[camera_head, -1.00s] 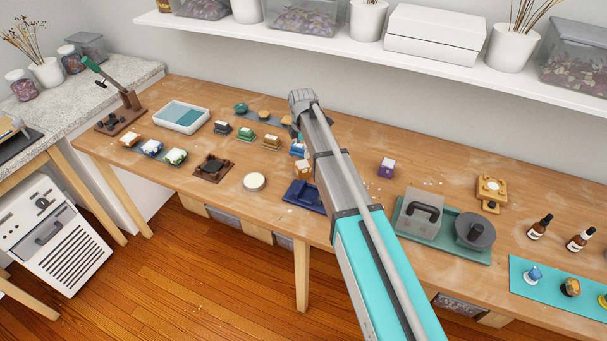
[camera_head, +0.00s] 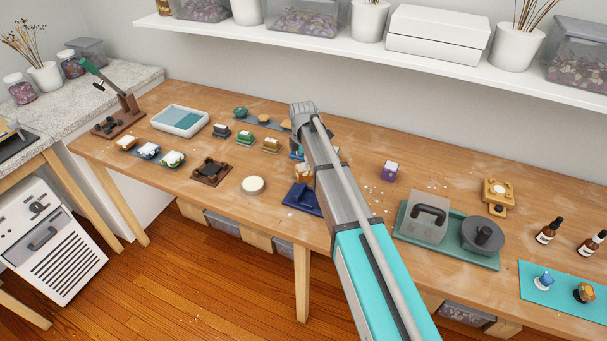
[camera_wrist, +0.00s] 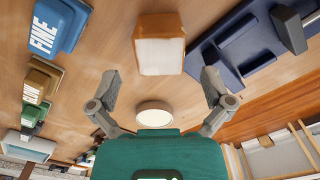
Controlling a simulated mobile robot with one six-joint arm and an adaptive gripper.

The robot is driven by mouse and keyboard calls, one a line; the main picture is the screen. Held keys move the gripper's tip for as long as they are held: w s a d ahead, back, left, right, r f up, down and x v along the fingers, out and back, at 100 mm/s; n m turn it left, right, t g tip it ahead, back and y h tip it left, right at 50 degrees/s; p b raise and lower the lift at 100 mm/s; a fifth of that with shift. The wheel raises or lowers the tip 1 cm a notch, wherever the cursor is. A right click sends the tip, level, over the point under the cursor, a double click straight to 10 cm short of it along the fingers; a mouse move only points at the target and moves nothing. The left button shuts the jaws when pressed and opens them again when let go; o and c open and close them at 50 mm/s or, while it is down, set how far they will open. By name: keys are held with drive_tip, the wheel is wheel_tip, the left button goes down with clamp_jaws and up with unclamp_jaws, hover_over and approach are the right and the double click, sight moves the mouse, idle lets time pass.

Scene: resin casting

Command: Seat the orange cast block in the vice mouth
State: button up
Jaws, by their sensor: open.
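The orange cast block (camera_wrist: 160,48), with a pale face, stands on the table in the wrist view, ahead of and between my fingers and apart from them. In the head view, only a sliver of the block (camera_head: 303,172) shows beside my arm. The navy blue vice (camera_wrist: 233,45) lies to the right of the block in the wrist view, with a dark grey bar. In the head view the vice (camera_head: 297,198) is partly covered by my arm. My gripper (camera_wrist: 161,83) is open and empty; my arm hides it in the head view.
A round pale disc (camera_head: 253,186) lies left of the vice. A blue block marked FINE (camera_wrist: 60,25) and other coloured blocks stand left of the orange block in the wrist view. A purple block (camera_head: 389,170) and a green tray (camera_head: 404,237) are to the right.

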sight(303, 167)
drive_tip(key=shift+f, duration=0.1)
drive_tip(key=shift+f+b, duration=2.5)
drive_tip(key=shift+b, duration=0.15)
drive_tip(key=c, duration=1.2)
drive_tip(key=shift+r, duration=0.15)
wheel_tip(303, 167, up, 3)
drive_tip(key=p, duration=0.3)
drive_tip(key=s+d+r+p, duration=0.1)
drive_tip(key=s+r+p, duration=0.2)
drive_tip(key=s, duration=0.1)
drive_tip(key=s+d+r+p, duration=0.2)
drive_tip(key=s+r+p, duration=0.1)
drive_tip(key=s, duration=0.2)
drive_tip(key=s+d+r+p, duration=0.1)
drive_tip(key=s+r+p, duration=0.2)
drive_tip(key=s+p, duration=0.1)
drive_tip(key=shift+s+d+r, duration=0.15)
drive_tip(key=shift+d+r, duration=0.15)
drive_tip(key=shift+r, duration=0.1)
